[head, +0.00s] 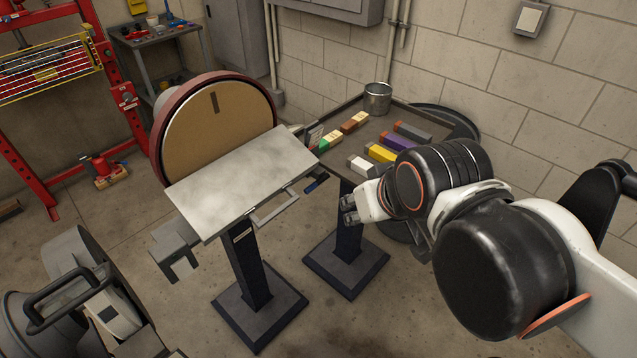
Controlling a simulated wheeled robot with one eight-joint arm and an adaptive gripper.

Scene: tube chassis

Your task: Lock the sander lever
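The disc sander (218,128) stands left of centre, with a round tan disc and a grey metal table (238,182) in front of it on a dark pedestal. A grey bar-like handle (273,209) runs along the table's front right edge. A small dark and blue part (316,184) sits near the table's right corner. I cannot tell which of these is the lever or how it is set. My gripper (347,209) is to the right of the table corner, apart from these parts. Its dark fingertips are small, and the gap between them is unclear.
A side tray table (345,112) behind holds several coloured blocks and a metal bucket (377,98). A second pedestal (347,262) stands close below my gripper. A red frame (105,90) is at left and a grey machine (85,285) at lower left. Open floor lies at bottom centre.

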